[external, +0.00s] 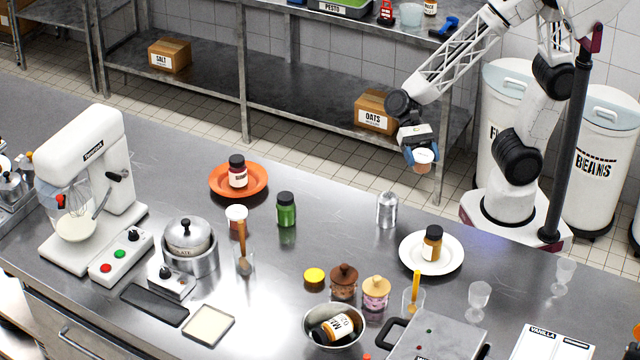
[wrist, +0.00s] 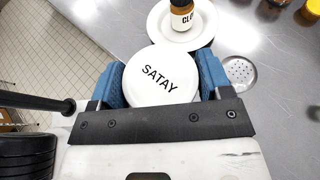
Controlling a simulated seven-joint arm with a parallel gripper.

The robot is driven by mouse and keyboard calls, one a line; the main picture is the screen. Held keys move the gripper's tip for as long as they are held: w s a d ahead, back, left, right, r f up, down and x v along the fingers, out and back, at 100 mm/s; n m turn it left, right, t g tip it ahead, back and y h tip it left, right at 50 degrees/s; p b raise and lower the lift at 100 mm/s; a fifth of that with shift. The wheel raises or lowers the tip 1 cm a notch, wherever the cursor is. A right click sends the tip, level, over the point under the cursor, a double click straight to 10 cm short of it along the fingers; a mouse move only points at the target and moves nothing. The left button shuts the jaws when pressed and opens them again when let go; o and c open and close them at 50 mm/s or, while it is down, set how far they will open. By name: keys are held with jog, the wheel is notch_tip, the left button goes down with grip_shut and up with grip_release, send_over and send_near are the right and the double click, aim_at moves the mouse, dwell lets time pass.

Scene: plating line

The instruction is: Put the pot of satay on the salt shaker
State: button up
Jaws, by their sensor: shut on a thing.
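The pot of satay has a white lid reading SATAY (wrist: 162,76) in the wrist view. It also shows as a small pale pot (external: 424,160) in the external view. My gripper (external: 422,154) is shut on it, with blue fingers on either side, and holds it in the air beyond the worktop's far edge. A metal shaker (external: 387,210), likely the salt shaker, stands upright on the worktop, below and left of my gripper in the external view. Its perforated round top (wrist: 239,72) shows right of the pot in the wrist view. No label on it is readable.
A white plate (external: 408,256) with a brown jar (external: 432,243) is close right of the shaker. A green jar (external: 286,209) and an orange plate (external: 262,190) with a jar stand left. Glasses (external: 479,299) stand at the right. The worktop around the shaker is clear.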

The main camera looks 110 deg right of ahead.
jog(key=w+a, duration=0.1)
jog(key=w, duration=0.2)
jog(key=w+a, duration=0.1)
jog(key=w, duration=0.3)
jog(key=w+a+f, duration=0.1)
jog(key=w, duration=0.3)
jog(key=shift+w+a+f, duration=0.1)
jog(key=shift+w, duration=0.1)
jog(key=shift+f, duration=1.75)
jog(key=shift+f, duration=0.15)
jog(key=o, duration=1)
jog(key=shift+c, duration=0.2)
jog(key=shift+r, duration=0.2)
jog(key=v, duration=1.2)
jog(key=shift+s, duration=0.1)
